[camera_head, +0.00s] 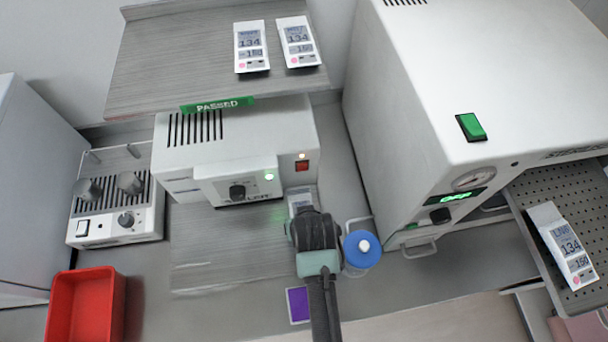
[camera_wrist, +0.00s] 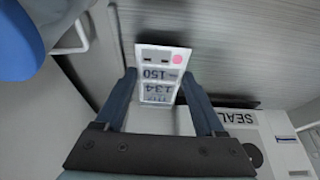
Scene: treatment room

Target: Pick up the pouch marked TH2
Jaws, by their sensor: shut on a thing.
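A white pouch with a pink dot and the figures 134 and 150 (camera_wrist: 164,57) is between my gripper's fingers in the wrist view, upside down. Its top line is too blurred to read as TH2 for sure. In the head view only a small part of this pouch (camera_head: 300,197) shows, in front of the sealer. My gripper (camera_wrist: 159,78) is shut on the pouch, one finger on each side. In the head view my gripper (camera_head: 305,212) hides most of the pouch.
The sealer (camera_head: 180,150) stands just behind. A blue-capped bottle (camera_head: 361,252) is close on the right, beside a large sterilizer (camera_head: 400,130). Two pouches lie on the PASSED shelf (camera_head: 160,60); another (camera_head: 565,247) lies on the perforated tray. A red bin (camera_head: 85,305) stands front left.

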